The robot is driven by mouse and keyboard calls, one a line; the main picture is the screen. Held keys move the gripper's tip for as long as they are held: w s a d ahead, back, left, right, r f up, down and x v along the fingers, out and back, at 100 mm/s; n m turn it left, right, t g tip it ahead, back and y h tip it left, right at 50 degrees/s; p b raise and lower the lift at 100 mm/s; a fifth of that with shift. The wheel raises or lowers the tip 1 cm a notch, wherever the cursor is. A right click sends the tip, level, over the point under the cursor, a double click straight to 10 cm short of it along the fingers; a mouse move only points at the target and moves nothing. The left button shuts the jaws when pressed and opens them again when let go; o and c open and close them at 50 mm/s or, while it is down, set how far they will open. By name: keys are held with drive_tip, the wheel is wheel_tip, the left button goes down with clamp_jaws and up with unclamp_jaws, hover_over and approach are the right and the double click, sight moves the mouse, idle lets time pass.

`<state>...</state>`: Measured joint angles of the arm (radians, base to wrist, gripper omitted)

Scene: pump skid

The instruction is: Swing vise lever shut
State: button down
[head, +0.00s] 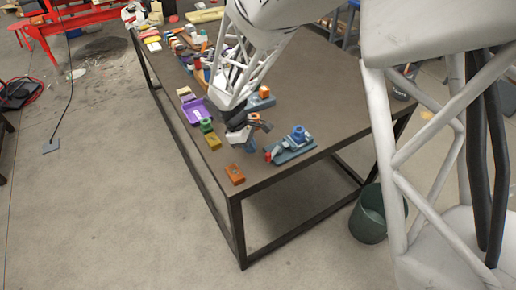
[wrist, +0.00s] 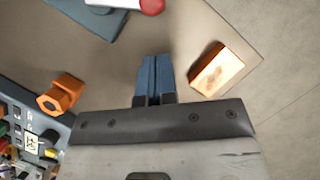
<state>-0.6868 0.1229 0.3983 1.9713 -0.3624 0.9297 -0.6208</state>
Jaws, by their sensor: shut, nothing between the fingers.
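The vise (head: 291,147) is a blue-grey tool on a flat base near the right front corner of the table. A red knob (head: 267,156) shows at its left end. In the wrist view only part of the vise base (wrist: 118,26) shows at the top edge, with a pale bar ending in the red knob (wrist: 152,6); the rest is cut off. My gripper (head: 252,147) is left of the vise, fingers pointing down, apart from the knob. In the wrist view its blue fingers (wrist: 155,78) are together and empty.
An orange block (head: 235,174) lies by the table's front edge, close to my fingers. A blue-grey fixture with an orange piece (head: 264,91) stands behind. A purple tray (head: 194,110), green and yellow blocks and several other parts line the left side. A bin (head: 368,215) stands on the floor.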

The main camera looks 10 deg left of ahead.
drive_tip(key=v, duration=1)
drive_tip(key=shift+w, duration=0.3)
drive_tip(key=s+d+r+m+y, duration=0.15)
drive_tip(key=d+r+m, duration=0.35)
drive_tip(key=d, duration=0.6)
drive_tip(key=s+d+r+m+y, duration=0.1)
drive_tip(key=s+d+r+m, duration=0.2)
drive_tip(key=d+r, duration=0.65)
drive_tip(key=s+d+m+t+y, duration=0.2)
drive_tip(key=s+d+m, duration=0.8)
drive_tip(key=s+d, duration=0.8)
drive_tip(key=shift+d+r+t, duration=0.25)
drive_tip(key=shift+d+t, duration=0.05)
drive_tip(key=shift+d, duration=0.4)
